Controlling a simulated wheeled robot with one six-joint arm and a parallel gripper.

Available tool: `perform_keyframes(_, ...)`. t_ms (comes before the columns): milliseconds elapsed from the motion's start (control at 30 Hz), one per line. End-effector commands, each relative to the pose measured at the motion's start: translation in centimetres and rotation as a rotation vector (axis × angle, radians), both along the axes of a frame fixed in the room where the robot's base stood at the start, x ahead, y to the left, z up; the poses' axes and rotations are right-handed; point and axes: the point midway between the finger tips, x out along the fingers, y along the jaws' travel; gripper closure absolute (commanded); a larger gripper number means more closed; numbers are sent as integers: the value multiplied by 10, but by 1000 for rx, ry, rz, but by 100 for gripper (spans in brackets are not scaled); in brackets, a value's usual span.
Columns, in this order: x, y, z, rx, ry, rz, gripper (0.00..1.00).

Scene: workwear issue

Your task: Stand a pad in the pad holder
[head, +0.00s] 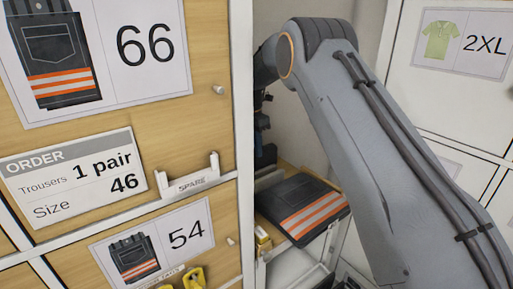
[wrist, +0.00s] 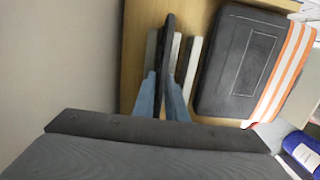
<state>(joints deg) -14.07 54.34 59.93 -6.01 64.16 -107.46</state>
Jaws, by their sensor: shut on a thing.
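In the wrist view, a thin black pad (wrist: 168,48) stands edge-on between the two blue fingers of my gripper (wrist: 162,82), which is shut on it. The pale upright walls of the pad holder (wrist: 191,62) show beside the pad, to its left and right. The pad appears between two of these walls; I cannot tell whether its lower edge rests on the holder's bottom. In the head view, the gripper is mostly hidden behind the cabinet edge and my arm.
Folded dark trousers with orange stripes (wrist: 238,62) lie on the wooden surface right of the holder; they also show in the head view (head: 300,202). A blue object (wrist: 302,152) is at lower right. A pale wall (wrist: 60,70) stands close on the left.

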Motion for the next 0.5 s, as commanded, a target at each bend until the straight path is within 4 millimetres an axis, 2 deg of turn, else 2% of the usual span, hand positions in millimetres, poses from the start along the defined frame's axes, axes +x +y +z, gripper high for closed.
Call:
perform_keyframes(133, 0, 0, 0, 0, 0, 0, 100)
perform_keyframes(167, 0, 0, 0, 0, 0, 0, 83)
perform_keyframes(267, 0, 0, 0, 0, 0, 0, 66)
perform_keyframes(500, 0, 0, 0, 0, 0, 0, 66)
